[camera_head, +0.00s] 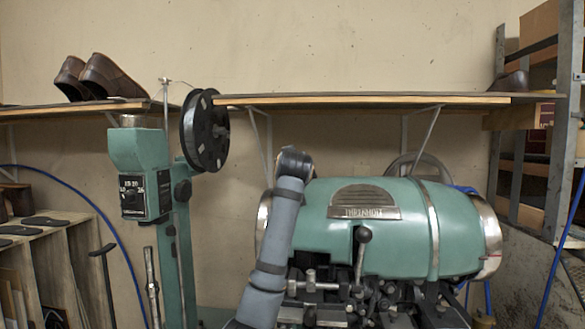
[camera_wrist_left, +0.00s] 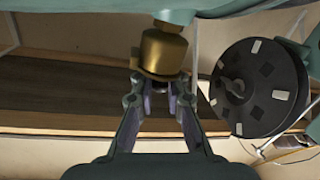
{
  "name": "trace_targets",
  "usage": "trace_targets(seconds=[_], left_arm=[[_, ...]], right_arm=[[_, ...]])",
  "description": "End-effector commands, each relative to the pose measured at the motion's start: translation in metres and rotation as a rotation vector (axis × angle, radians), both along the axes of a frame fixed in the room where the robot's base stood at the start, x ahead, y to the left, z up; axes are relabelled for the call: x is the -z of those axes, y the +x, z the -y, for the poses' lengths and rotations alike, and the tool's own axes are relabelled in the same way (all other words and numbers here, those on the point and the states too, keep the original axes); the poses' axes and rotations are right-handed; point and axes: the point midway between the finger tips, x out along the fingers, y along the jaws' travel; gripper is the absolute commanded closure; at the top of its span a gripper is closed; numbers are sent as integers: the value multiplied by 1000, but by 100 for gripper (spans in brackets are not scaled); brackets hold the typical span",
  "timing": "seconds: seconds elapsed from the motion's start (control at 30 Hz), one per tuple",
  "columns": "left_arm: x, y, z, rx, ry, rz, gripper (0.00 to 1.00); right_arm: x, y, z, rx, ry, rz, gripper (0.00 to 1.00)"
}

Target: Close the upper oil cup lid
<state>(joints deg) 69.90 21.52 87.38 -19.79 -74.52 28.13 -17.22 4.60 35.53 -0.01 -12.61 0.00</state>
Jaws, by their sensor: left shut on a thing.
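In the left wrist view, the brass oil cup (camera_wrist_left: 165,48) joins a green machine part at the top of the picture. A thin flat brass lid (camera_wrist_left: 148,74) is at the cup's lower end in this view. My left gripper (camera_wrist_left: 161,88) has its fingers at this lid, one on each side, and is shut on it. The fingers partly cover the lid, so its exact angle is hard to tell. In the head view my left arm rises in front of the green machine; its gripper and the cup are hidden there. My right gripper is in neither view.
The green stitcher body (camera_head: 390,228) fills the right middle, with a black-knobbed lever (camera_head: 363,236) in front. A black reel (camera_head: 204,131) on a green post stands left; it also shows in the wrist view (camera_wrist_left: 258,88). A wall shelf (camera_head: 360,100) runs behind.

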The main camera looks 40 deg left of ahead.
Motion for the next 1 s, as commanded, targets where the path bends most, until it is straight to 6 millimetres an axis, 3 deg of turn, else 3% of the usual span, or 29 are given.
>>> trace_targets(seconds=[0.67,0.7,0.83,1.0], left_arm=[[3,0,-1,1,-50,26,100],[3,0,-1,1,-50,26,83],[3,0,-1,0,-48,26,65],[2,0,-1,0,-48,27,63]], right_arm=[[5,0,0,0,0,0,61],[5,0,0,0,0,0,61],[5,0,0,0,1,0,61],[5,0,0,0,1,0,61]])
